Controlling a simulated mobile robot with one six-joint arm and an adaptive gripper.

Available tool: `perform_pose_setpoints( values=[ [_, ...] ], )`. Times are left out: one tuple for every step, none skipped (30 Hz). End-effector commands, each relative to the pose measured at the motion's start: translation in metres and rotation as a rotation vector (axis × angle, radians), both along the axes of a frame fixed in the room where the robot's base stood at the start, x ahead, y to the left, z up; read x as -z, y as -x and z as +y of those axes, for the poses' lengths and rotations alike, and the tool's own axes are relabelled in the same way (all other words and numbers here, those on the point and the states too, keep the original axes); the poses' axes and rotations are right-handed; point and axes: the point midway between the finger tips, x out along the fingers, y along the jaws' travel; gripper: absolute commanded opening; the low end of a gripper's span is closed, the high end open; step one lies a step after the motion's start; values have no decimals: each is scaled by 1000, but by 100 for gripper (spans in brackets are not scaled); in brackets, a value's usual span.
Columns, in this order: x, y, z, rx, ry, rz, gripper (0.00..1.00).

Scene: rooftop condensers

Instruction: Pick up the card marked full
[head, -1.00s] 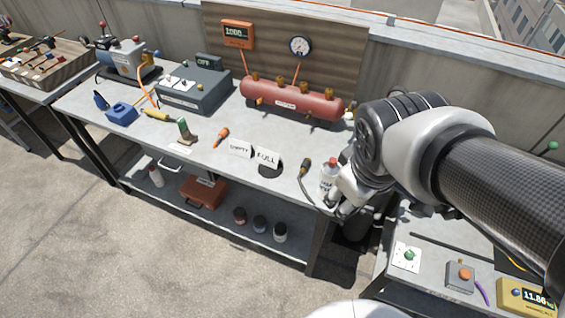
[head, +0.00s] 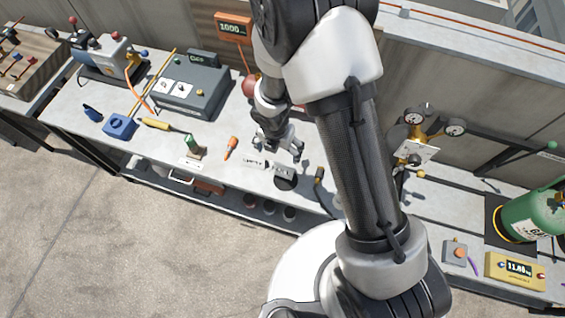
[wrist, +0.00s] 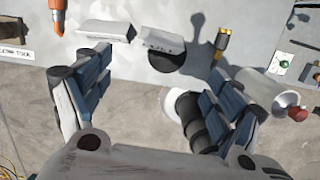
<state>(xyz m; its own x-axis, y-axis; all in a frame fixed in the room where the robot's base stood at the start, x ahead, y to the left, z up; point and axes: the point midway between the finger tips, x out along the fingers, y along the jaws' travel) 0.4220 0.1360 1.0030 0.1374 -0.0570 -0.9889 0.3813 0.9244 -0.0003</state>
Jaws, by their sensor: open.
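The card marked full (head: 284,171) is a small white tent card by the front edge of the bench, with a round black disc (head: 286,183) at it. In the wrist view the card (wrist: 163,40) is seen from above, its lettering too foreshortened to read. The white empty card (head: 256,162) stands just to its left, and shows in the wrist view (wrist: 107,30). My gripper (head: 282,148) is open and empty above and behind the cards. In the wrist view its spread fingers (wrist: 160,64) lie either side of the full card, apart from it.
An orange-handled tool (head: 231,147) lies left of the cards and a yellow-and-black tool (wrist: 221,42) lies right of the full card. A spray can (wrist: 268,91) stands near the right finger in the wrist view. My arm hides much of the red tank (head: 249,86).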

Motion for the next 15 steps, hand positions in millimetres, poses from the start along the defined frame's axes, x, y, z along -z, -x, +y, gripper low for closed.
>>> perform_pose_setpoints(
  values=[
    [19, -1, -1, -1, 2, 2, 85],
    [26, -2, -2, 2, 2, 3, 85],
    [35, -3, -2, 1, 1, 2, 85],
    [42, -4, -3, 2, 1, 2, 85],
    [48, -5, -3, 3, 1, 2, 85],
    [57, -6, -4, 2, 1, 2, 85],
    [64, -7, -4, 3, 1, 2, 85],
    [69, -8, -4, 4, 0, 1, 85],
    [77, -9, -5, 4, 0, 1, 85],
    [82, -10, -5, 4, 0, 1, 85],
    [86, -11, -6, 5, 0, 0, 85],
    [91, -12, -6, 5, 0, 0, 85],
    [93, -12, -6, 5, 0, 0, 85],
    [96, -12, -6, 5, 0, 0, 85],
    [98, -13, -7, 5, 0, 0, 85]
  ],
)
